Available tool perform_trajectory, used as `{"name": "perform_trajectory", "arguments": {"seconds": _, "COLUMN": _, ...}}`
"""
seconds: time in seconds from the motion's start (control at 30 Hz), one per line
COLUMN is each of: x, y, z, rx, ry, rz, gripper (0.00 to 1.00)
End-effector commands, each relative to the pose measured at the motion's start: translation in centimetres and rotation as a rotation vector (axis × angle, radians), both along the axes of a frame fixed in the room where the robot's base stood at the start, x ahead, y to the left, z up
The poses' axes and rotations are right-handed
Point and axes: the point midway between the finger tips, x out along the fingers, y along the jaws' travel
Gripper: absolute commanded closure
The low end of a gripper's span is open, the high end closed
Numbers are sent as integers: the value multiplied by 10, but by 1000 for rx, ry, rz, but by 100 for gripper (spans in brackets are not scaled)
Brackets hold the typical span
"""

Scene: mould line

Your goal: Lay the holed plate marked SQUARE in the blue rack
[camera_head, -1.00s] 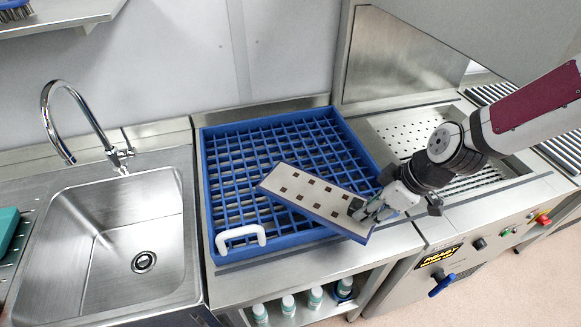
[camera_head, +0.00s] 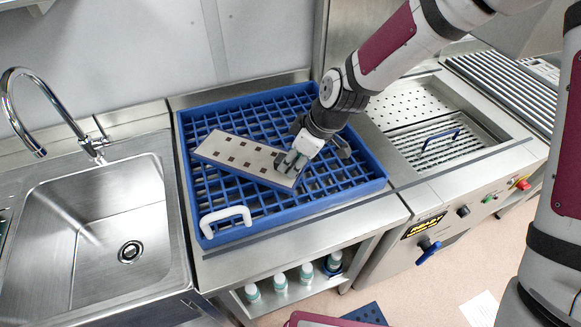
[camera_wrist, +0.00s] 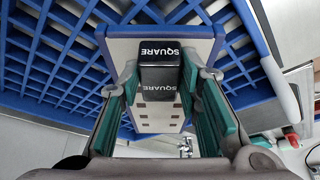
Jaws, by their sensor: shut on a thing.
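The holed plate (camera_head: 236,154) is long and pale with two rows of square holes and a thin blue edge. It is over the blue rack (camera_head: 281,217), slanted across the grid; I cannot tell whether it touches the grid. My gripper (camera_head: 290,161) is at the plate's right end, shut on its dark block. In the wrist view, the block (camera_wrist: 159,76) reads SQUARE and sits between the green finger pads of my gripper (camera_wrist: 160,98). The plate (camera_wrist: 201,48) runs away behind the block there. My fingers hide part of the plate's near end.
A white handle (camera_head: 225,217) is on the rack's front left. A steel sink (camera_head: 95,235) with a tap (camera_head: 50,110) stands at left. A drained basin with a blue-handled part (camera_head: 440,140) is at right. Bottles (camera_head: 280,283) stand on the shelf below.

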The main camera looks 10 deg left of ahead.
Motion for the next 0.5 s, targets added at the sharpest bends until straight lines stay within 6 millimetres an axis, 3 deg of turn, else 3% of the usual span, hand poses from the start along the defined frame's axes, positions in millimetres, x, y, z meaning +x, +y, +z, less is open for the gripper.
{"name": "perform_trajectory", "arguments": {"seconds": 0.17, "x": 3, "y": 9, "z": -2, "rx": 0, "ry": 0, "rz": 0, "gripper": 100}}
{"name": "perform_trajectory", "arguments": {"seconds": 0.5, "x": 3, "y": 9, "z": -35, "rx": 0, "ry": -1, "rz": -1, "gripper": 100}}
